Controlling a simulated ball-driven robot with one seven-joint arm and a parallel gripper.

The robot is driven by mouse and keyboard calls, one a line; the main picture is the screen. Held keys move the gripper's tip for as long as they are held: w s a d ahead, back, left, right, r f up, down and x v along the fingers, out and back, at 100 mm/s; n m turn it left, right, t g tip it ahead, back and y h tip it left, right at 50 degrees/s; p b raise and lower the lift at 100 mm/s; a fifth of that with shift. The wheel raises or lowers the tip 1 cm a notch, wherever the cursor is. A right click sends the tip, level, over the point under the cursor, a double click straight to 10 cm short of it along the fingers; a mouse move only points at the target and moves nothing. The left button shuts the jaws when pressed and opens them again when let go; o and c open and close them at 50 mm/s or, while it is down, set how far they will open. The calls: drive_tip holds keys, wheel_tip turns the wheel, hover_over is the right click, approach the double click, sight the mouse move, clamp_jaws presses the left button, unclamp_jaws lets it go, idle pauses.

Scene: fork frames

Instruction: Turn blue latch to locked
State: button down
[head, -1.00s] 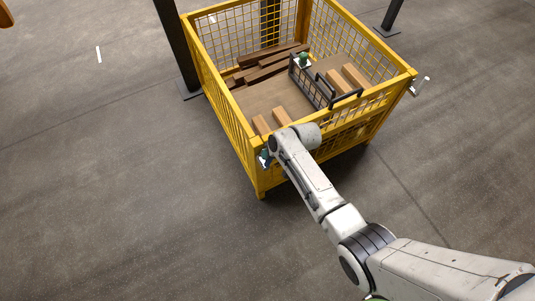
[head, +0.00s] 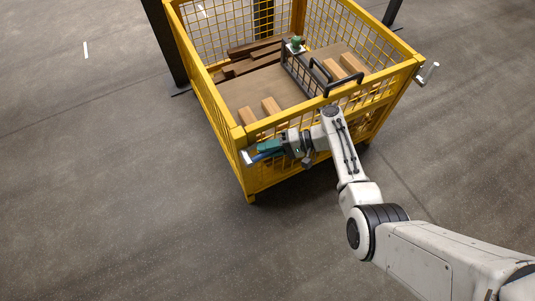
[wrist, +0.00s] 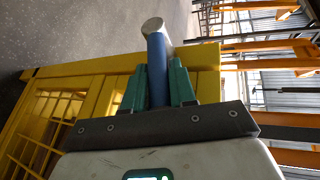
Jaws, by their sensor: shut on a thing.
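The blue latch (head: 264,156) is at the near left corner of the yellow mesh crate (head: 205,85). Its silver end (head: 247,158) points out past the corner post. In the wrist view the blue latch (wrist: 158,75) is a round bar with a pale end cap (wrist: 152,25). My gripper (head: 266,148) reaches it from the right, along the crate's near side. Its teal fingers (wrist: 160,84) are on both sides of the blue bar and shut on it. The latch's mount is hidden.
Another handle, silver-grey (head: 428,73), sticks out at the crate's right corner. Inside the crate are dark planks (head: 255,60), pale wood blocks (head: 271,106) and a dark wire basket (head: 300,75). The floor (head: 90,170) left of the crate is clear.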

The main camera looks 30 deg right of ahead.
drive_tip(key=shift+d+f+m+t+y+b, duration=0.15)
drive_tip(key=shift+f+m+t+y+b, duration=0.2)
drive_tip(key=shift+f+y+b, duration=1.2)
drive_tip(key=shift+r+h+b, duration=0.25)
drive_tip(key=shift+r+b, duration=0.25)
drive_tip(key=shift+b, duration=0.15)
drive_tip(key=c, duration=1)
unclamp_jaws()
drive_tip(key=f+v, duration=0.1)
drive_tip(key=v, duration=0.9)
drive_tip(key=shift+s+d+r+b, duration=0.15)
drive_tip(key=shift+d+r+b, duration=0.15)
drive_tip(key=shift+r+b, duration=0.1)
